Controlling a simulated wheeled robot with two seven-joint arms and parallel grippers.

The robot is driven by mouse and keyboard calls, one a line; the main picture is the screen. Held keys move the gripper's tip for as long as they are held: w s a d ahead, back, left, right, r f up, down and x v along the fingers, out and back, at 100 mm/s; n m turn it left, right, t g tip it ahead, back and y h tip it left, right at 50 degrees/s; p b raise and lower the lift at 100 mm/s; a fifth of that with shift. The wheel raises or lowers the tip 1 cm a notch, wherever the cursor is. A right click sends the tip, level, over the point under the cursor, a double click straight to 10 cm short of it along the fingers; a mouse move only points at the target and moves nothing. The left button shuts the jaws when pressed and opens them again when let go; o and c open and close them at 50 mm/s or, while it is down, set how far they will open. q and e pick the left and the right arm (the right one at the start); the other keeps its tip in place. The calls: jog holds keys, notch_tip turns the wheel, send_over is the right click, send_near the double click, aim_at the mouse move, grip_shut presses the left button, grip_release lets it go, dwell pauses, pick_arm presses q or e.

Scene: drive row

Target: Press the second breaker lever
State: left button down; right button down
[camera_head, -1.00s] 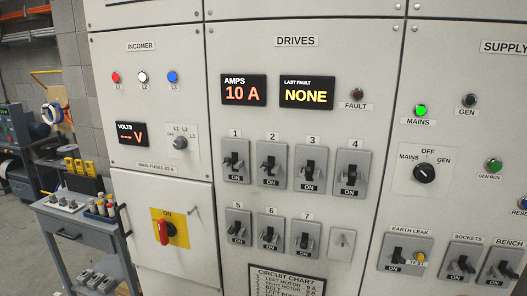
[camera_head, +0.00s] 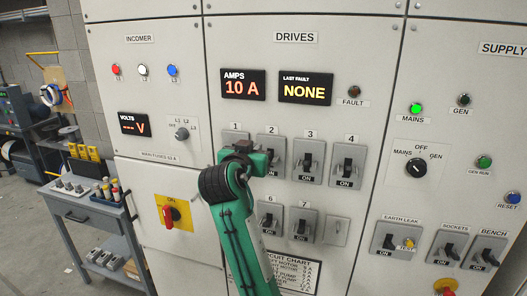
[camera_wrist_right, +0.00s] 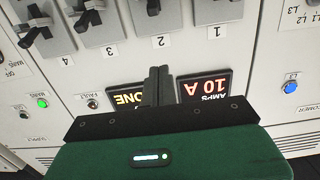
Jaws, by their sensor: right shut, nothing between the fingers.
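The second breaker (camera_head: 277,165), marked 2, is in the upper row under DRIVES. In the right wrist view, upside down, the lever of breaker 2 (camera_wrist_right: 153,7) is at the top edge. My right gripper's black fingers (camera_wrist_right: 158,72) are shut and empty, pointing towards the label 2. They look apart from the lever. My left gripper is not in view.
Breaker 3 (camera_head: 309,160) and breaker 4 (camera_head: 347,163) stand close to the right. Breakers 6 (camera_head: 269,217) and 7 (camera_head: 303,220) are below. My arm hides breaker 5. The displays (camera_head: 306,88) above read 10 A and NONE. A grey trolley (camera_head: 92,213) stands at the left.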

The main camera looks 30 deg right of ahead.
jog(key=shift+w+f, duration=0.1)
jog(key=p+x, duration=0.2)
jog(key=x, duration=0.1)
jog(key=p+x, duration=0.2)
jog(key=x, duration=0.1)
jog(key=p+x, duration=0.2)
jog(key=x, duration=0.1)
jog(key=shift+w+d+r, duration=0.15)
jog(key=shift+d+r, duration=0.1)
jog(key=shift+r, duration=0.05)
jog(key=f+p, duration=0.1)
jog(key=f, duration=0.1)
jog(key=shift+a+f+p, duration=0.25)
jog(key=shift+f+p, duration=0.1)
jog(key=shift+s+a+f+p, duration=0.15)
jog(key=shift+s+f, duration=0.05)
jog(key=shift+f, duration=0.2)
jog(key=shift+s+a+f+p, duration=0.15)
jog(key=shift+s+f, duration=0.05)
jog(key=shift+f, duration=0.2)
